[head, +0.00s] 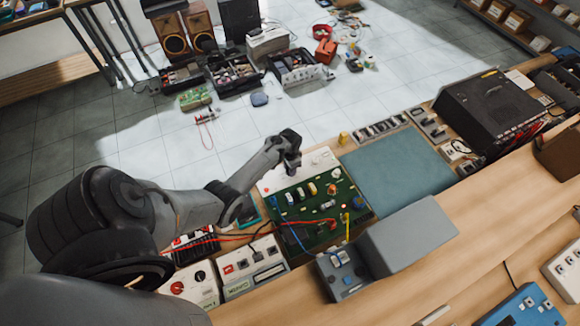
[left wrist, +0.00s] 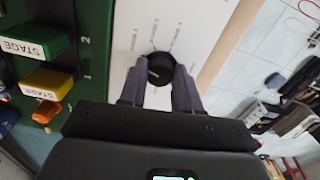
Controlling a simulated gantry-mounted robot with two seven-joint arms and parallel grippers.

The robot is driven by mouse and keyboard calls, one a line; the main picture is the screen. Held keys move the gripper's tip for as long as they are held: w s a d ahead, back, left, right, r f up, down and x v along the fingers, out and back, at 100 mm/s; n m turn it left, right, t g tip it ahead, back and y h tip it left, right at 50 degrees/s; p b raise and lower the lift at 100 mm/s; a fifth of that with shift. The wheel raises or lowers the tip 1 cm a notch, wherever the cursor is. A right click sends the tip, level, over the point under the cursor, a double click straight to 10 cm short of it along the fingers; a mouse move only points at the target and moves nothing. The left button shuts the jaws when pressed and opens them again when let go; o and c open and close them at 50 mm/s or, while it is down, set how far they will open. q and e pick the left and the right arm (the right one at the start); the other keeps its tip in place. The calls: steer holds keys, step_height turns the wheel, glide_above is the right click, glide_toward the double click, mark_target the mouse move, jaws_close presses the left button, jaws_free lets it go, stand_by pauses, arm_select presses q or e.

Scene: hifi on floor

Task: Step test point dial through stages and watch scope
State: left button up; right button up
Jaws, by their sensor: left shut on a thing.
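My left gripper (head: 292,168) reaches over the white panel (head: 318,164) behind the green circuit board. In the left wrist view its fingers (left wrist: 160,85) are shut on the black dial (left wrist: 160,65), one on each side. Printed labels fan out on the white panel (left wrist: 205,25) around the dial. The gripper hides the dial in the head view. The green board (head: 283,217) carries coloured parts; yellow (left wrist: 48,82) and green (left wrist: 30,40) blocks on it read STAGE. A grey box (head: 408,235) stands to its right; I cannot see a scope screen. My right gripper is not in view.
Red and blue leads (head: 292,232) cross the board's front. White instrument boxes (head: 252,267) stand at front left. A bare teal mat (head: 397,163) lies right of the board, with a black unit (head: 490,108) beyond. The wooden bench (head: 490,225) is partly clear at right.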

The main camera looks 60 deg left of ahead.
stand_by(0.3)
arm_select(q)
steer(key=o, duration=1.1)
steer(key=shift+c, duration=0.2)
steer(key=shift+r, duration=0.1)
step_height(320, 180, up, 11)
steer(key=p, duration=0.1)
steer(key=shift+p, duration=0.4)
steer(key=shift+f, duration=0.2)
